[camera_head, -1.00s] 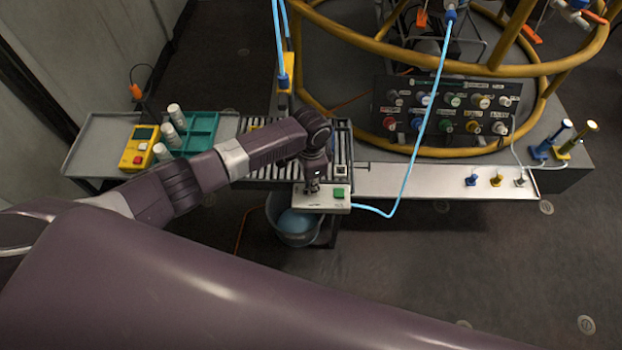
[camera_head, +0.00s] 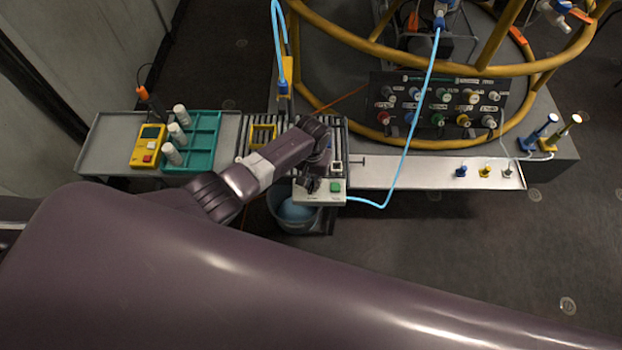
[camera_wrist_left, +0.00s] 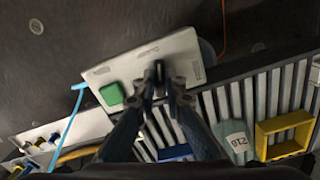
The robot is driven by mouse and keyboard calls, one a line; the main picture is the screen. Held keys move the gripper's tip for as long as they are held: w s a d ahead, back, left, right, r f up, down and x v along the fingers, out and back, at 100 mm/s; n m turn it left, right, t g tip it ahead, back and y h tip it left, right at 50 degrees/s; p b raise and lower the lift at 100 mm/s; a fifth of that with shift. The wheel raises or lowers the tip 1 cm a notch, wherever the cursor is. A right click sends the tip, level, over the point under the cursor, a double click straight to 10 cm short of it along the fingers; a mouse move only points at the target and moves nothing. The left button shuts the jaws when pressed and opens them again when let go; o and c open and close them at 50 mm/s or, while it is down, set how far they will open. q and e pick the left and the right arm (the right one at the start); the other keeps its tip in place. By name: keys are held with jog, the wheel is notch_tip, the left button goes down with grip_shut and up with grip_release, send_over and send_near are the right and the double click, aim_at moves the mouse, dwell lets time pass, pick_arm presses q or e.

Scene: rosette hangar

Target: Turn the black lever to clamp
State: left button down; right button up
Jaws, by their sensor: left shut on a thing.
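A white clamp box (camera_head: 318,199) with a green button (camera_head: 336,186) sits at the front edge of the roller rack. In the left wrist view the box (camera_wrist_left: 185,46) shows from above, with the green button (camera_wrist_left: 111,94) at its left end. The black lever (camera_wrist_left: 157,68) stands on the box between my fingertips; its base is partly hidden. My left gripper (camera_wrist_left: 164,84) is shut on it. In the head view the left gripper (camera_head: 312,184) is small and partly hidden by my wrist. My right gripper is not in view.
A light blue hose (camera_head: 410,135) runs to the box. A blue bucket (camera_head: 295,212) stands below. A teal tray (camera_head: 204,145) and yellow device (camera_head: 148,147) lie left.

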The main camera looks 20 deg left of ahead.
pick_arm(q)
jog(key=shift+w+d+r+n+p, duration=0.1)
jog(key=shift+n+p, duration=0.2)
jog(key=shift+n, duration=0.55)
jog(key=shift+w+d+n+p, duration=0.1)
jog(key=shift+n+p, duration=0.15)
jog(key=shift+n, duration=0.6)
jog(key=c, duration=2.3)
grip_release()
jog(key=shift+s, duration=0.1)
notch_tip(320, 180, up, 12)
